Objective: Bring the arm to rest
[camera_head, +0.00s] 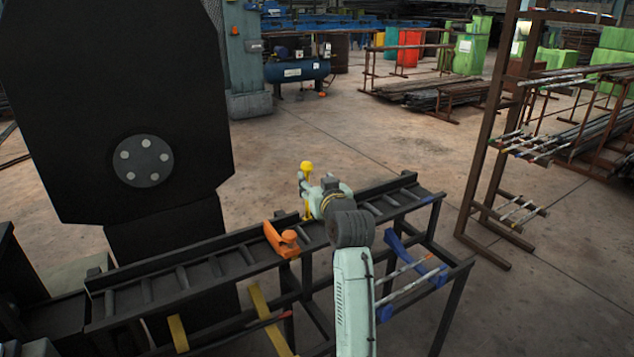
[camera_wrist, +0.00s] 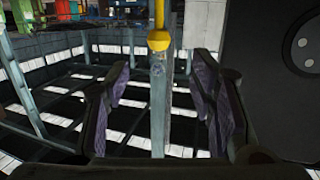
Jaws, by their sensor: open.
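My arm reaches up from the bottom of the head view, over the roller bench. My gripper (camera_head: 304,184) is beside an upright post with a yellow knob (camera_head: 307,167). In the wrist view my gripper (camera_wrist: 160,72) is open, with its two dark pads well apart. The yellow knob (camera_wrist: 158,40) and its post show in the gap between the pads. The pads do not touch the post in this view. I cannot tell how far beyond the fingertips the post stands. Nothing is held.
The dark roller bench (camera_head: 160,290) runs across the front, with an orange block (camera_head: 283,240) on it. A large black plate with a bolted hub (camera_head: 143,160) stands at left. A brown rack (camera_head: 490,130) stands at right. The floor (camera_head: 400,150) behind the bench is clear.

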